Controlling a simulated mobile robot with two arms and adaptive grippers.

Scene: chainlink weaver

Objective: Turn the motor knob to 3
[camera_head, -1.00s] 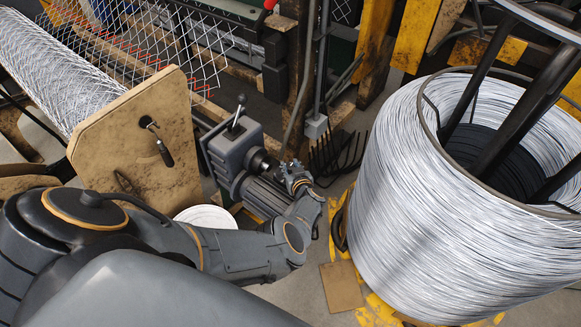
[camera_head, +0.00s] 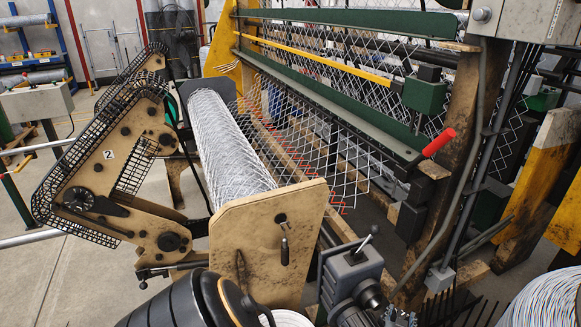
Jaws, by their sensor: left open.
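A grey motor unit (camera_head: 350,275) with a black-knobbed lever (camera_head: 364,240) on top stands at the bottom, right of centre. No numbered dial is readable, so I cannot tell which part is the motor knob. My right gripper is out of view.
A roll of chainlink mesh (camera_head: 228,150) ends at a wooden plate (camera_head: 268,240). The weaving machine's green beam (camera_head: 330,110) runs behind, with a red-handled lever (camera_head: 438,142). A wire coil (camera_head: 545,300) is at the lower right. Open floor (camera_head: 50,270) lies at the left.

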